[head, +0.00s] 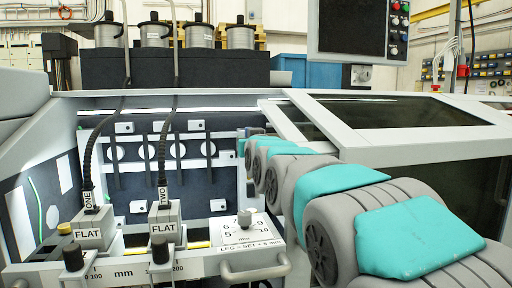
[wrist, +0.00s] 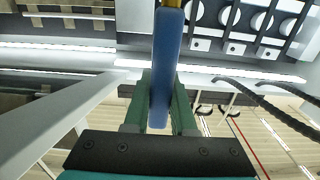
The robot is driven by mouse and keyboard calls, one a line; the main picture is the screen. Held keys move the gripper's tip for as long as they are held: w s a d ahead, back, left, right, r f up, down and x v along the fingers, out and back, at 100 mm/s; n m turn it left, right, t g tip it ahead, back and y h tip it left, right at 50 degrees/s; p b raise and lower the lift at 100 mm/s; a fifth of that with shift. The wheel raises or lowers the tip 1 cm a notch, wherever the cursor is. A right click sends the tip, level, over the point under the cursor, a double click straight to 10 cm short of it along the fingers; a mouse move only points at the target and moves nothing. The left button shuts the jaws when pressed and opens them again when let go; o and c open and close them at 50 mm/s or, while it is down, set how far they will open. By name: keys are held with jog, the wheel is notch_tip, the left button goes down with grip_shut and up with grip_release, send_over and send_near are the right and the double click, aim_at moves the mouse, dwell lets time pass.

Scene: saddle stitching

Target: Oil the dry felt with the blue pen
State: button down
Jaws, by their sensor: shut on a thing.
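The blue pen (wrist: 166,50) is in the wrist view, running lengthwise up the picture from between the green fingers to the top edge, with a yellow part at its far end. My gripper (wrist: 161,92) is shut on it. In the head view my arm reaches in from the right, and my gripper (head: 243,143) is small at the right side of the open machine bay. I cannot make out the pen there. I cannot pick out the dry felt for certain in either view.
Two grey stitching heads tagged ONE (head: 92,226) and TWO (head: 164,220), with black cables, stand in the bay's front left. A dial panel (head: 243,233) is right of them. A slanted dark window (head: 395,112) in a pale frame is beside my arm. Wire spools (head: 156,35) stand behind.

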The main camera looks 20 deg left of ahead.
jog(key=shift+w+d+f, duration=0.15)
jog(key=shift+w+f, duration=0.05)
jog(key=shift+f, duration=0.65)
jog(key=shift+s+d, duration=0.1)
jog(key=shift+s+f+b, duration=0.1)
jog(key=shift+f+b, duration=2)
jog(key=shift+f, duration=0.85)
